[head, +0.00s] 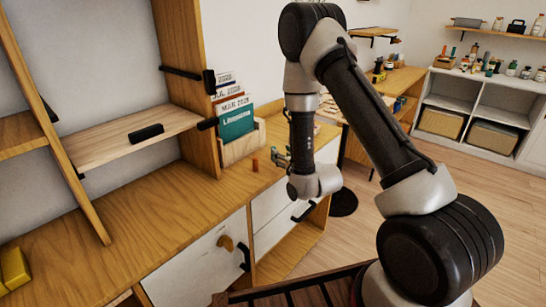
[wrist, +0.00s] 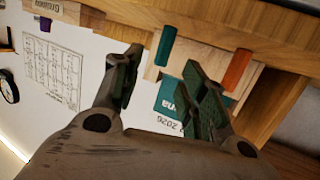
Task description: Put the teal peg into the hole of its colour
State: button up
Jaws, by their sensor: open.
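The teal peg (wrist: 166,45) shows in the wrist view, which is turned nearly upside down. It appears between the two fingertips of my gripper (wrist: 162,60), with a gap on both sides. My gripper is open and holds nothing. In the head view my gripper (head: 281,159) is low over the wooden counter, and I cannot make out the teal peg there. An orange peg (wrist: 238,70) stands beside the teal peg, outside my fingers; it also shows in the head view (head: 255,165). I cannot make out a teal hole in either view.
A wooden holder (head: 240,145) with a teal booklet (head: 236,123) and cards stands close behind the pegs. A purple piece (wrist: 45,23) shows at the wrist view's upper left. A shelf (head: 135,137) is at left; the counter (head: 130,215) before it is mostly clear.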

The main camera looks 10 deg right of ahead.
aim_at(274, 147)
jog(key=x, duration=0.7)
jog(key=shift+w+a+r, duration=0.15)
jog(key=shift+w+r, duration=0.05)
jog(key=shift+r, duration=0.1)
jog(key=c, duration=0.9)
